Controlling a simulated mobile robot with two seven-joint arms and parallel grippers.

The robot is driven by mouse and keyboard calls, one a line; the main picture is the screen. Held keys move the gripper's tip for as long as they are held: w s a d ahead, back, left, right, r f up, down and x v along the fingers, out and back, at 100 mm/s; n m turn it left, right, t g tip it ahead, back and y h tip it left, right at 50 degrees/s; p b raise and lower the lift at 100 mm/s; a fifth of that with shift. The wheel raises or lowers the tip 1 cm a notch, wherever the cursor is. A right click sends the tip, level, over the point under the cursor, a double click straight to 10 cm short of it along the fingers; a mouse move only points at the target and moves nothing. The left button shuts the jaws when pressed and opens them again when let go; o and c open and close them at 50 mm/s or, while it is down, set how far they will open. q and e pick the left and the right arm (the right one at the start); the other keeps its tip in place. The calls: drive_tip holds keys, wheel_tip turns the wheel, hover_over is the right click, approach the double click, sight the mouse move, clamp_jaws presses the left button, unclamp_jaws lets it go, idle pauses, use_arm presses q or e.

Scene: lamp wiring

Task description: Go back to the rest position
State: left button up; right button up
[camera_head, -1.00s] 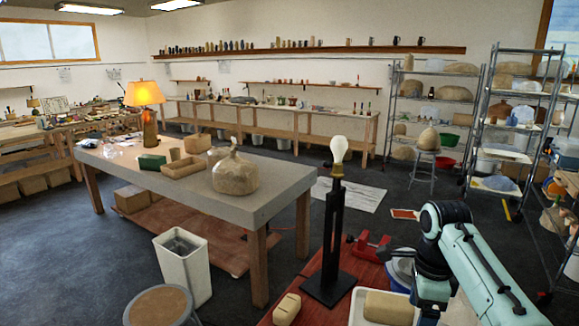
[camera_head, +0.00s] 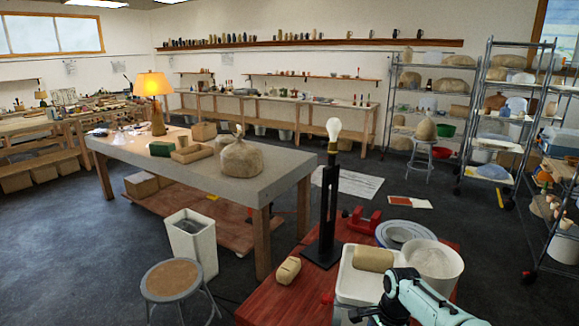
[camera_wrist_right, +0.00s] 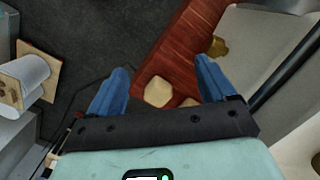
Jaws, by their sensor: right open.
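My right gripper (camera_wrist_right: 163,75) is open, with its two blue fingers apart and nothing between them. In the wrist view it hangs above the edge of the red wooden bench and the dark floor. In the head view only part of my right arm (camera_head: 425,300) shows, low at the bottom right. A black lamp stand (camera_head: 328,215) stands upright on the bench, with a white bulb (camera_head: 333,128) at its top. My left gripper is not in view.
On the red bench (camera_head: 262,305) are a tan block (camera_head: 288,270), a white tray (camera_head: 352,284) with a tan block, a white bucket (camera_head: 432,262) and a red clamp (camera_head: 360,221). A stool (camera_head: 171,280) and white bin (camera_head: 192,240) stand left. Open floor lies right.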

drive_tip(key=s+a+f+n+y, duration=0.15)
drive_tip(key=s+f, duration=0.25)
drive_tip(key=f, duration=0.4)
drive_tip(key=s+a+f+n, duration=0.2)
drive_tip(key=s+f+n, duration=0.1)
drive_tip(key=f, duration=0.5)
drive_tip(key=s+a+f+n+y, duration=0.15)
drive_tip(key=s+f, duration=0.25)
drive_tip(key=f, duration=0.4)
drive_tip(key=s+a+f+n, duration=0.2)
drive_tip(key=s+f, duration=0.2)
drive_tip(key=s, duration=0.5)
drive_tip(key=s+a+f+n, duration=0.2)
drive_tip(key=s+f, duration=0.3)
drive_tip(key=s, duration=0.4)
drive_tip(key=shift+s+a+f+n, duration=0.15)
drive_tip(key=shift+a+n, duration=0.2)
drive_tip(key=shift+n, duration=0.35)
